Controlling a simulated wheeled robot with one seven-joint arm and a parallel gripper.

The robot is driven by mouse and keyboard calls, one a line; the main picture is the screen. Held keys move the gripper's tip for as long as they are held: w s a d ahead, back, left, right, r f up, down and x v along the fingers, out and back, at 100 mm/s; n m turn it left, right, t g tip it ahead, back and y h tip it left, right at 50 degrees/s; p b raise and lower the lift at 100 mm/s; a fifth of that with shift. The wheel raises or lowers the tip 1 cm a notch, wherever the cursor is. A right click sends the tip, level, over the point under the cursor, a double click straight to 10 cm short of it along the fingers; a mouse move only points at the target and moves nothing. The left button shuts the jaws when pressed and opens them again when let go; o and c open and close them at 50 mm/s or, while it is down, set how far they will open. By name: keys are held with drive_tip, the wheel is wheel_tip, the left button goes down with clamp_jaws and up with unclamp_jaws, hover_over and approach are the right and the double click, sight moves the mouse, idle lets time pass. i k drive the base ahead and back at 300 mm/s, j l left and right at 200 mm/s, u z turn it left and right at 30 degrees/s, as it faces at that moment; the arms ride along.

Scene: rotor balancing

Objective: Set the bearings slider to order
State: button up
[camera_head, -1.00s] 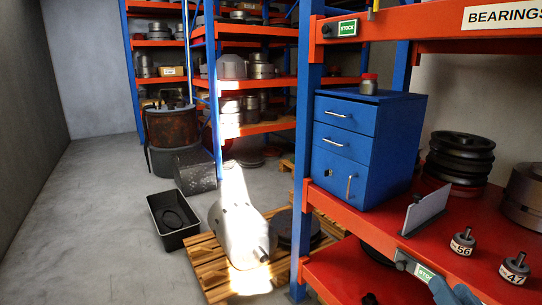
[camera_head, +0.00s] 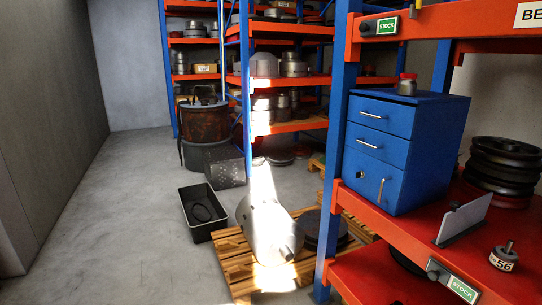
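The bearings slider (camera_head: 378,27) is on the front edge of the upper orange shelf, left of the cut-off white label (camera_head: 529,15) that reads "BE". Its green plate reads STOCK, and a dark knob sits at its left end. A second slider (camera_head: 452,283) on the edge of the shelf below also shows a green STOCK plate with a dark knob at its left. My gripper is not in view.
A pallet (camera_head: 236,270) and black bin (camera_head: 204,212) are on the floor. The floor at left is clear.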

sight(368, 28)
drive_tip(key=i+j, duration=0.15)
drive_tip(key=i, duration=0.55)
drive_tip(key=i+j, duration=0.15)
drive_tip(key=i, duration=0.55)
drive_tip(key=i+j+u, duration=0.1)
drive_tip(key=i, duration=0.6)
